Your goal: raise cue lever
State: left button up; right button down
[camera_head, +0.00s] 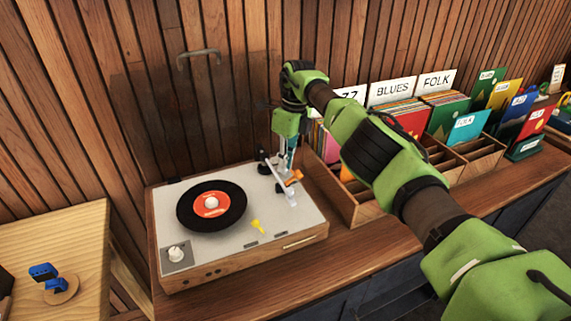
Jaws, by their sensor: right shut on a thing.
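A turntable (300,225) with a wooden base and grey top stands on the counter, with a black record (233,213) with an orange label on its platter. The pale tonearm (274,174) lies at the right of the deck, clear of the record. A small orange piece beside it looks like the cue lever (294,178). My right gripper (286,163) points down at the back right of the deck, shut on the lever; its fingertips are small and partly hidden. My left gripper is not in view.
A clear raised lid with a handle (199,53) stands behind the deck. A yellow piece (257,226) and a knob (176,253) are on the deck. Wooden record bins (366,210) stand close on the right. A blue object (43,272) sits on the left table.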

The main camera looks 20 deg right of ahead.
jog(key=c, duration=2.1)
grip_release()
jog(key=shift+r, duration=0.1)
jog(key=r, duration=0.7)
jog(key=shift+d+r, duration=0.1)
jog(key=shift+d, duration=0.3)
